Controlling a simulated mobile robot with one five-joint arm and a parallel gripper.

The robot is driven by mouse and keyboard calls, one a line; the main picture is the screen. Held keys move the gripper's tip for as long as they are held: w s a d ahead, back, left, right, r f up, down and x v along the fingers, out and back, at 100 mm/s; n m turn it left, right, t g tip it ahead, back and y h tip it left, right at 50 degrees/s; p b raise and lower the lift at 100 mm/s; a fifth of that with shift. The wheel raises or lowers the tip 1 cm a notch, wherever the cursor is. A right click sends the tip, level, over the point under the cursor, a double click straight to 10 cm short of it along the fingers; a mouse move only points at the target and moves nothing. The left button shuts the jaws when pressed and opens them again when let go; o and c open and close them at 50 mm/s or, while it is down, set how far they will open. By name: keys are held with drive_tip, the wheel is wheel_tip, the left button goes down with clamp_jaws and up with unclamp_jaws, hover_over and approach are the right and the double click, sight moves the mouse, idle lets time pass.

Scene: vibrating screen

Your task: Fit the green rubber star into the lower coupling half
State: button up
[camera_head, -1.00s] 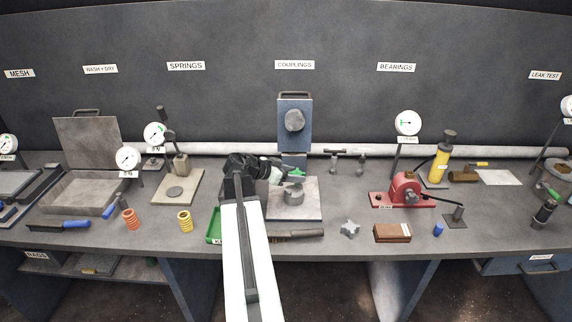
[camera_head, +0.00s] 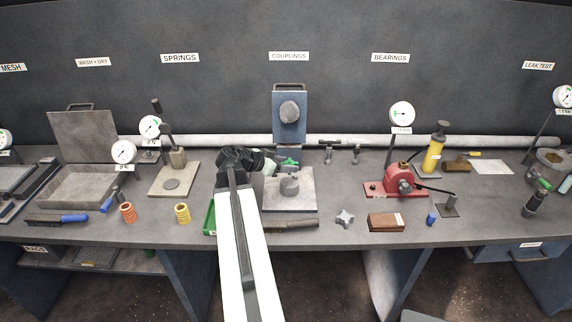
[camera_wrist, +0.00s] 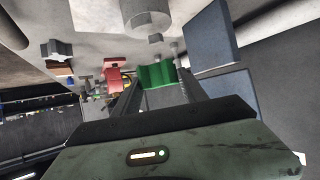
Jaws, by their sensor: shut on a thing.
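The green rubber star (camera_head: 289,161) is held in my gripper (camera_head: 277,163), which is shut on it; it also shows between the fingers in the wrist view (camera_wrist: 157,76). The lower coupling half (camera_head: 290,186) is a grey cylinder standing on a pale plate. In the head view the star is above the coupling half in the picture, apart from it, in front of the blue stand. The coupling half also shows at the top of the wrist view (camera_wrist: 147,18), clear of the star. The upper coupling half (camera_head: 290,111) is on the stand.
The blue stand (camera_head: 278,130) rises just behind the star. A grey star-shaped piece (camera_head: 345,217), a brown block (camera_head: 386,222) and a dark-handled tool (camera_head: 292,224) lie along the front. A green tray (camera_head: 209,218) is beside my arm. A red device (camera_head: 400,180) stands to the right.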

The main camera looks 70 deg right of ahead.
wheel_tip(320, 180, down, 3)
drive_tip(key=shift+f+b, duration=0.15)
drive_tip(key=shift+b, duration=1.05)
drive_tip(key=shift+s, duration=0.1)
idle(0.4)
drive_tip(key=shift+f+b, duration=0.4)
drive_tip(key=shift+f+b, duration=0.8)
drive_tip(key=shift+f, duration=0.05)
drive_tip(key=o, duration=1.4)
